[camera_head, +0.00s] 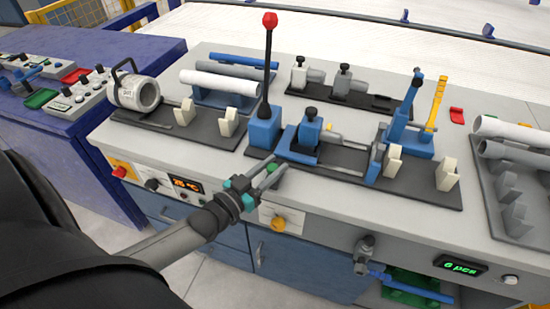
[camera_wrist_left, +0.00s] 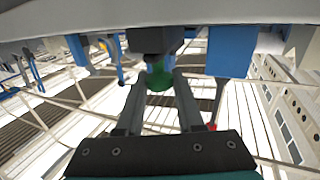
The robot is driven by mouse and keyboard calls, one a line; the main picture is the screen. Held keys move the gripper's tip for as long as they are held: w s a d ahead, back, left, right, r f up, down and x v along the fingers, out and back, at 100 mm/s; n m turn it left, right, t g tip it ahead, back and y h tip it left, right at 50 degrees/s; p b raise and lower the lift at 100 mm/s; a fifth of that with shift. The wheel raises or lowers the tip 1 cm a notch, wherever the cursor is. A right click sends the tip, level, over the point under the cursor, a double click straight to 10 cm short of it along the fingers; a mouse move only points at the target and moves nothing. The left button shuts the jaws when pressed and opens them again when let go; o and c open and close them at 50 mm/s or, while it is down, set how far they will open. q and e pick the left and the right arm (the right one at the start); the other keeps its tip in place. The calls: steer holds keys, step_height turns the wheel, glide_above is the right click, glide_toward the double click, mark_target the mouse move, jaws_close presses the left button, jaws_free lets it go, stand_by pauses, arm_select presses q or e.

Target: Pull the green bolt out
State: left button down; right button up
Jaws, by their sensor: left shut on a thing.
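The green bolt (camera_wrist_left: 158,79) shows in the left wrist view, between the fingers and just below a dark block. My left gripper (camera_head: 276,171) reaches in from the left to the front edge of the bench in the head view. Its fingers are shut on the green bolt, close to the base of the blue clamp fixture (camera_head: 300,146). The fingers mostly hide the bolt in the head view. My right gripper is not in view.
A red-knobbed lever (camera_head: 268,70) stands upright just behind the gripper. A blue lever (camera_head: 410,105) and a yellow handle (camera_head: 435,103) stand to the right. A grey pipe rack (camera_head: 510,195) is at the far right. The front panel has knobs and a display (camera_head: 187,186).

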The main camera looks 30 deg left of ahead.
arm_select(q)
steer(key=shift+s+d+f, duration=0.1)
steer(key=shift+s, duration=0.05)
steer(key=c, duration=0.5)
jaws_free()
steer(key=shift+s, duration=0.1)
steer(key=shift+c, duration=0.2)
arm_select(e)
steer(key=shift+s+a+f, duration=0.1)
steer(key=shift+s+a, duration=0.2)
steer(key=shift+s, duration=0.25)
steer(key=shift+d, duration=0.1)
arm_select(q)
steer(key=shift+s, duration=0.6)
steer(key=s+a+p, duration=0.2)
steer(key=s, duration=1.2)
steer(key=shift+a, duration=0.2)
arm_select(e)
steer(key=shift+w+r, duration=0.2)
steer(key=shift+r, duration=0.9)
arm_select(q)
steer(key=shift+w, duration=0.1)
